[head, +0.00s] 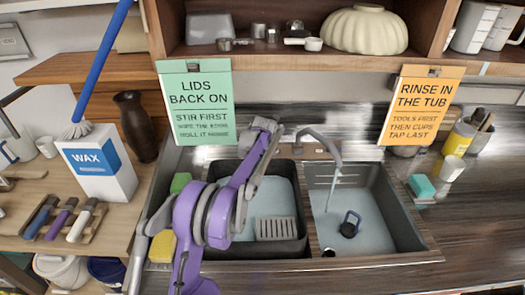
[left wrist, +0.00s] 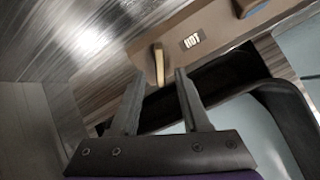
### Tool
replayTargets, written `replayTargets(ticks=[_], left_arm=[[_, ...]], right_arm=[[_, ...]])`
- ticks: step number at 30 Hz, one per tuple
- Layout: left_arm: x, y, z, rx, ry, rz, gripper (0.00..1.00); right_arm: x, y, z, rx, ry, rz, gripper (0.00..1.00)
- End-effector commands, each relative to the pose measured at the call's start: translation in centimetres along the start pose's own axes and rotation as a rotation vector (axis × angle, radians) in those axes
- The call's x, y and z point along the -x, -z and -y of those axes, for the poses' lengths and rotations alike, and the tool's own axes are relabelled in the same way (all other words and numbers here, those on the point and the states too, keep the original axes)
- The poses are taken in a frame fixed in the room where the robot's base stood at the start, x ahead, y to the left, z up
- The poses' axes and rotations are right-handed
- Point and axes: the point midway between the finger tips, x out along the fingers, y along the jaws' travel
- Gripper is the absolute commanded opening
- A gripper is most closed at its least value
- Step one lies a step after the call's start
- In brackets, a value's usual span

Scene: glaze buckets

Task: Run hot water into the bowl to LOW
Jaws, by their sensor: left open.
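In the left wrist view my left gripper (left wrist: 160,73) is open, with its two fingers either side of a tan tap lever (left wrist: 158,63). I cannot tell whether they touch it. A HOT label (left wrist: 191,40) is beside the lever. In the head view my purple left arm crosses the left basin to the back of the sink, and its fingertips are hidden. The grey tap spout (head: 335,158) points down over the right sink bowl (head: 398,225), which shows pale blue water or floor. No LOW mark is readable. My right gripper is out of view.
The left basin (head: 296,240) holds a grey rack (head: 276,229). A dark blue-handled item (head: 349,224) is in the right bowl. A WAX box (head: 97,165), sponges and brushes stand left. Two signs hang behind, below a shelf. The right counter front is clear.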

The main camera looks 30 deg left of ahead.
Motion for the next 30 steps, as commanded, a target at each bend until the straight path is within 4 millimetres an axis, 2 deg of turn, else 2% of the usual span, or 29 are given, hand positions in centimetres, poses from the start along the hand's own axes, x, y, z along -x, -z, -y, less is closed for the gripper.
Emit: replayTargets(ticks=[1, 6, 12, 30], left_arm=[[1.2, 0.1, 0.1, -0.001, 0.000, -0.001, 0.46], [4.5, 0.1, 0.0, 0.000, 0.000, -0.001, 0.46], [6.7, 0.0, 0.0, 0.000, 0.000, 0.000, 0.46], [7.0, 0.0, 0.0, 0.000, 0.000, 0.000, 0.46]], right_arm=[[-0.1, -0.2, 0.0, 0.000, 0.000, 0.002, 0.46], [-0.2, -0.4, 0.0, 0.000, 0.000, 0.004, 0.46], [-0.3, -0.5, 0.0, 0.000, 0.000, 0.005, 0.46], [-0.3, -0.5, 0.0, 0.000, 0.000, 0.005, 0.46]])
